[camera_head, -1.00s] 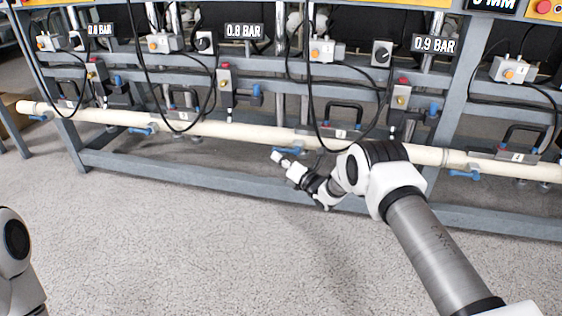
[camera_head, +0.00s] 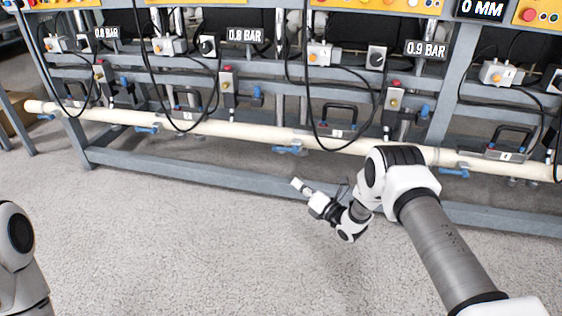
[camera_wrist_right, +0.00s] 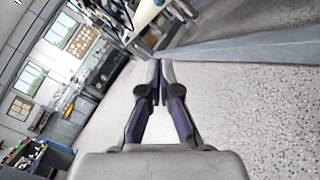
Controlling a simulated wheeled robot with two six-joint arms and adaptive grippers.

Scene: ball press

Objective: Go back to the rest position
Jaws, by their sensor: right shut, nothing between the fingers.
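My right gripper (camera_head: 302,189) is in front of the press frame, above the floor and apart from the pipe. In the right wrist view the right gripper (camera_wrist_right: 159,85) has its fingers together with nothing between them. My right arm comes in from the lower right. Part of my left arm shows at the lower left edge of the head view; the left gripper is out of view.
A grey steel frame (camera_head: 205,178) runs across the back, with a cream pipe (camera_head: 235,131) along it. Blue valve handles (camera_head: 290,149), black cables and pressure displays reading 0.8 BAR (camera_head: 245,36) and 0.9 BAR (camera_head: 426,48) are on it. The speckled floor (camera_head: 180,235) in front is clear.

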